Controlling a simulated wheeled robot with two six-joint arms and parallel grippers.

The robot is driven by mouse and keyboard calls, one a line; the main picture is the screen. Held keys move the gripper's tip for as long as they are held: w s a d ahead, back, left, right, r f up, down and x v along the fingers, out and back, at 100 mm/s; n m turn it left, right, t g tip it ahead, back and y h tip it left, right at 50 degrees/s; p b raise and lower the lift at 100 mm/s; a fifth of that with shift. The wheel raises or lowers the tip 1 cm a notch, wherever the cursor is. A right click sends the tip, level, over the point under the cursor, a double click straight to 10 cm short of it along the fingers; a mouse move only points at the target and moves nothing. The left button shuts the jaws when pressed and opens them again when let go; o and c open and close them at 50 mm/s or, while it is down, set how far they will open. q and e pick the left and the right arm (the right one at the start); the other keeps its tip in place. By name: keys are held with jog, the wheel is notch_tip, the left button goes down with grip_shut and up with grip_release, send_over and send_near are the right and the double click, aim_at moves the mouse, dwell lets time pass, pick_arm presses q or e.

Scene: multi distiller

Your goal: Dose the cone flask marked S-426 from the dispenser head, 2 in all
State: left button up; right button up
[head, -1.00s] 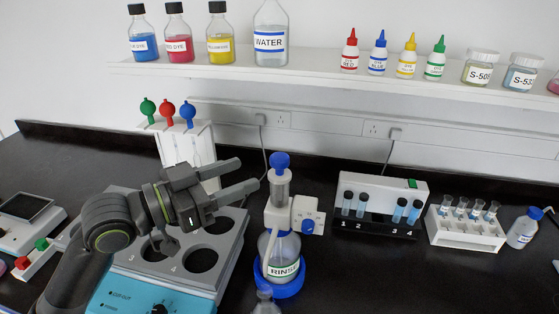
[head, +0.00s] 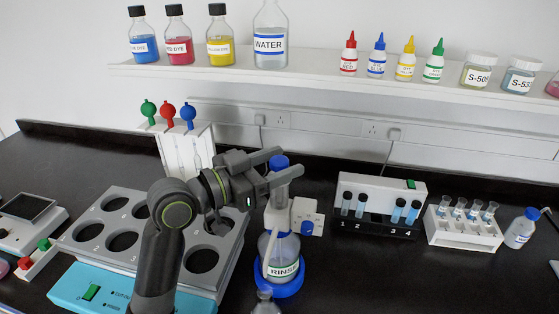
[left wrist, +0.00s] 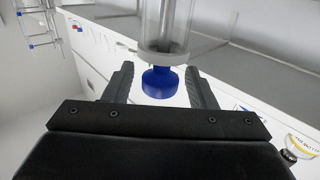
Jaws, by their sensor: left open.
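The dispenser head, a clear cylinder with a blue knob (head: 279,161), stands upright on the bottle labelled RINSE (head: 283,252). My left gripper (head: 289,162) is open at the top of the dispenser. In the left wrist view the blue knob (left wrist: 160,82) sits between the two open fingers (left wrist: 160,88), with visible gaps on both sides. A clear glass vessel (head: 265,303) stands below the dispenser, cut off by the bottom edge; no S-426 mark is readable on it. My right gripper is not in view.
A grey rack with round holes (head: 105,221) on a blue-fronted unit (head: 75,290) is at left. A white stand with coloured knobs (head: 185,150) is behind it. A tube block (head: 380,207) and a vial rack (head: 465,236) are at right. Bottles line the shelf (head: 320,70).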

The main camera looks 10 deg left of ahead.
aim_at(279, 160)
pick_arm(q)
jog(key=shift+w+d, duration=0.1)
grip_shut()
jog(key=shift+r+p, duration=1.6)
jog(key=shift+r, duration=0.5)
grip_release()
jog(key=shift+f, duration=0.1)
